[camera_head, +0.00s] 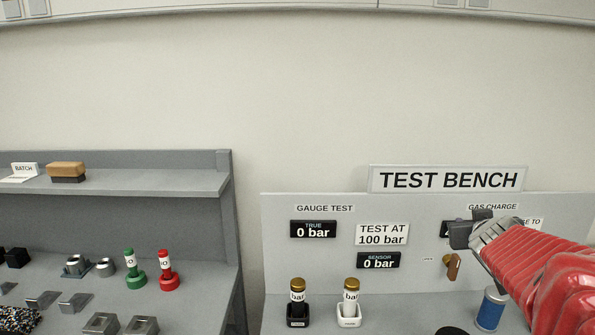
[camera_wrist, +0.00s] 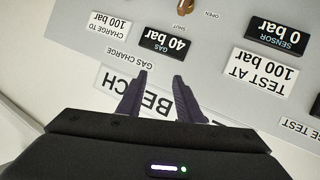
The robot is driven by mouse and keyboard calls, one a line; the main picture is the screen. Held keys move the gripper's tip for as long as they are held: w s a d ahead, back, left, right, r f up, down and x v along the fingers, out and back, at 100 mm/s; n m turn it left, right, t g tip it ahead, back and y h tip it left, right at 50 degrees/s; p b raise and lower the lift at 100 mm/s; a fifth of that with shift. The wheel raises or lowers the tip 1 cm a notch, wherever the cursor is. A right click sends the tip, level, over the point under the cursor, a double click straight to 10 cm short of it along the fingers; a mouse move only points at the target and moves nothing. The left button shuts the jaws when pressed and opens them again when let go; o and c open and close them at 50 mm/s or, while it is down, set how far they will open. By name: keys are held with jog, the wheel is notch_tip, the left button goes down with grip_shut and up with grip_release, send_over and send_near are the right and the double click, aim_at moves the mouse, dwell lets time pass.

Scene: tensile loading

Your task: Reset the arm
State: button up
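My arm, in a red ribbed sleeve, reaches in from the right in the head view. My gripper (camera_head: 462,232) is in front of the right part of the test bench panel (camera_head: 335,265). In the wrist view the two dark fingers of my gripper (camera_wrist: 160,76) are apart with nothing between them. They point across the upside-down bench sign (camera_wrist: 112,84) and the gas charge label. In the head view my gripper partly hides the gas display.
A brass valve handle (camera_head: 453,267) is just below my gripper. A blue cylinder (camera_head: 490,309) stands below my arm. Two gold-topped gauges (camera_head: 297,291) (camera_head: 351,291) stand in holders on the bench. A grey shelf (camera_head: 130,182) with parts is at left. The wall above is clear.

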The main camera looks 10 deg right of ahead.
jog(key=s+a+f+n+g+y, duration=0.1)
jog(key=s+a+f, duration=0.3)
jog(key=a, duration=0.8)
jog(key=s+a+f+n+g+y, duration=0.1)
jog(key=s+a+f+g+y, duration=0.2)
jog(key=s+a, duration=0.5)
jog(key=s+a+f+n+g+y, duration=0.1)
jog(key=s+a+f+y, duration=0.3)
jog(key=a, duration=1.2)
jog(key=s+f+n, duration=0.1)
jog(key=s, duration=0.2)
jog(key=shift+a+f+g, duration=0.25)
jog(key=shift+a+g, duration=0.1)
jog(key=shift+g, duration=0.05)
